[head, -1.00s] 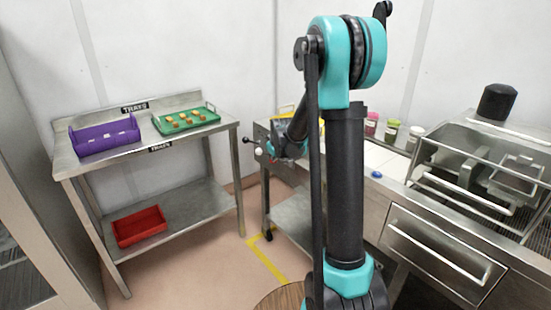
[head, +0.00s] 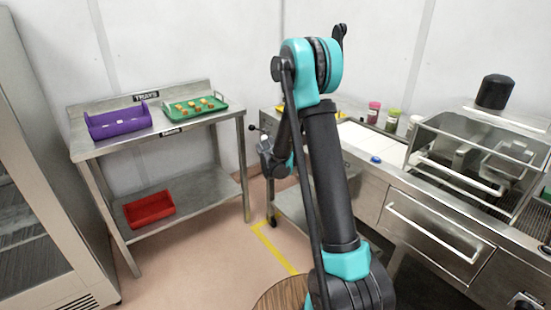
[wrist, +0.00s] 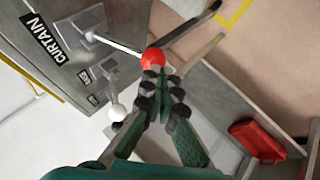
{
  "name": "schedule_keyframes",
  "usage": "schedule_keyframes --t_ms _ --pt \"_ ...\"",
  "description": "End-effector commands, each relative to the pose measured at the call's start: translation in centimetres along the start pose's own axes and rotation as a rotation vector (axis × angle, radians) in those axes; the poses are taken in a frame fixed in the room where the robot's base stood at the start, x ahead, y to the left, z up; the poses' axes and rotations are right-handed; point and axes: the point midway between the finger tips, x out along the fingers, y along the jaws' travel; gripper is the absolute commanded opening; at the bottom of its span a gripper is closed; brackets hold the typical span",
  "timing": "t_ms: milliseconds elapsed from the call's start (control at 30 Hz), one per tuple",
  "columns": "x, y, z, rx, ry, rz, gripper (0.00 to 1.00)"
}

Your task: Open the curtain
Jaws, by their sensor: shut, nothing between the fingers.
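A black "CURTAIN" label (wrist: 46,38) is on the grey metal panel in the wrist view. Beside it, a thin pale lever (wrist: 112,45) runs from a square mount to a red ball knob (wrist: 153,57). My gripper (wrist: 160,77) is shut and empty, with its dark fingertips right at the red ball, seemingly just behind or against it; contact cannot be told. In the head view my gripper (head: 272,163) is small, at the left end of the steel machine, beside its side panel. The curtain itself cannot be made out.
A white ball knob (wrist: 117,113) is on the same panel, close to my gripper. A steel rack (head: 200,185) at left holds a purple tray (head: 120,125), a green tray (head: 195,108) with several pieces, and a red tray (head: 149,209). Floor between rack and machine is clear.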

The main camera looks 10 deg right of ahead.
Motion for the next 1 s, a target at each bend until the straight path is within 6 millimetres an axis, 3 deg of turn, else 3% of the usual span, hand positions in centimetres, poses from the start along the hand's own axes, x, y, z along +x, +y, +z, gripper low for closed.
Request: schedule_keyframes --t_ms 1000 --pt "-1.3 1.0 -0.7 0.0 0.0 0.0 0.0"
